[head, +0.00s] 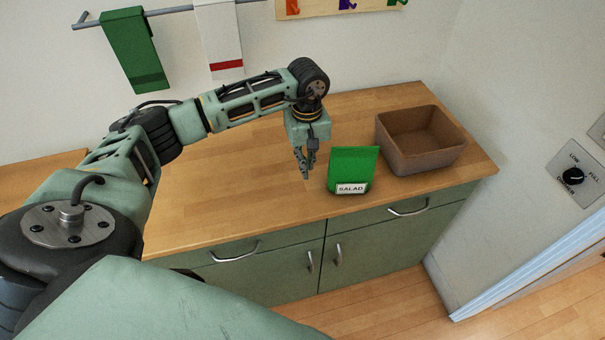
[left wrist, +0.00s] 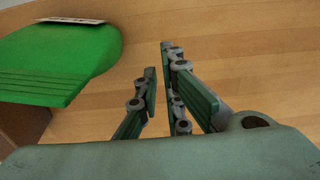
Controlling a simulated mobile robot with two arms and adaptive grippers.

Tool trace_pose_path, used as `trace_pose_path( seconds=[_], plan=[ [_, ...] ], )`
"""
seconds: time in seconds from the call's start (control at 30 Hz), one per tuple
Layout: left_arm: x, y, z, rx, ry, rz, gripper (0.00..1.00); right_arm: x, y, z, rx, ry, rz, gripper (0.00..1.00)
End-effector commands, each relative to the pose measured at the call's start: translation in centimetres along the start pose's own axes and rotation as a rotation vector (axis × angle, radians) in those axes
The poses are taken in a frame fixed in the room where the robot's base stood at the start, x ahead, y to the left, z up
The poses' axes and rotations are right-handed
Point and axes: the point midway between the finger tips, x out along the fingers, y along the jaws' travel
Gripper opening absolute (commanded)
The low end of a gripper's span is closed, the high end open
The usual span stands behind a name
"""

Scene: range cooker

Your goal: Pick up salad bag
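The salad bag (head: 352,168) is green with a white SALAD label and stands upright on the wooden counter, near its front edge. My left gripper (head: 306,172) points down just left of the bag, apart from it. In the left wrist view the bag (left wrist: 65,55) lies at the upper left, beside the fingers. The left gripper (left wrist: 159,82) is partly open, with a narrow empty gap between its fingers. My right gripper is in neither view.
A brown open box (head: 420,140) stands on the counter (head: 230,175) just right of and behind the bag. The wall closes off the back and right. The counter left of the gripper is clear. Towels (head: 137,48) hang from a rail at the upper left.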

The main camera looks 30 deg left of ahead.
Motion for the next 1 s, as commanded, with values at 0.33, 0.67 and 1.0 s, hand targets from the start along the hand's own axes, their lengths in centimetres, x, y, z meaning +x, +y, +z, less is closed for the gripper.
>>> trace_pose_path(
  seconds=[0.33,0.67,1.0],
  plan=[
    [0.0,0.0,0.0,0.0,0.0,0.0,0.41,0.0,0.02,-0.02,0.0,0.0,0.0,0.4],
    [0.0,0.0,0.0,0.0,0.0,0.0,0.7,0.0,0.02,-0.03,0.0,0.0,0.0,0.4],
    [0.0,-0.01,-0.01,0.0,0.0,0.0,0.99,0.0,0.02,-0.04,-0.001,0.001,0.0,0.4]
  ],
)
